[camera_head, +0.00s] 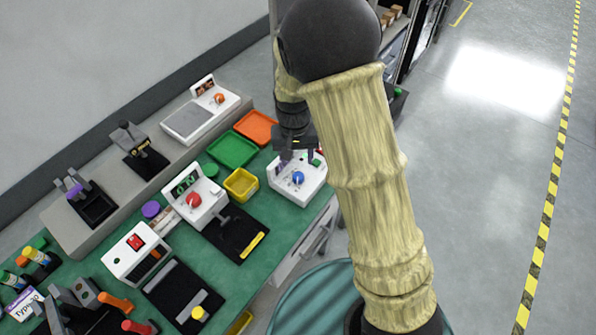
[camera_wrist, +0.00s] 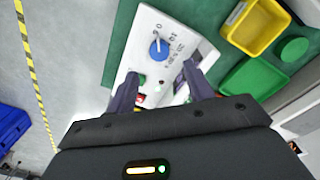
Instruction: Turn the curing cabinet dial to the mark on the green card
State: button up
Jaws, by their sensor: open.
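The blue dial (camera_wrist: 158,48) sits on a white box with printed numbers around it; its pale pointer line seems to face the 0. The white box (camera_head: 284,185) stands at the table's right edge in the head view, where the blue dial (camera_head: 298,178) also shows. My gripper (camera_wrist: 160,83) is open, its dark fingers apart over the box, with the dial beyond the tips and nothing between them. In the head view my gripper (camera_head: 294,154) is above the back of the box. A small green piece (camera_wrist: 141,78) is on the box; I cannot tell whether it is the green card.
A yellow bin (camera_head: 241,185), a green tray (camera_head: 232,150) and an orange tray (camera_head: 256,127) stand left of and behind the box. A white device with a red knob (camera_head: 193,200) is further left. The floor to the right is clear.

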aim_at(298, 175)
notch_tip(298, 175, down, 7)
jog(key=shift+d+f, duration=0.1)
jog(key=shift+d, duration=0.05)
jog(key=c, duration=1)
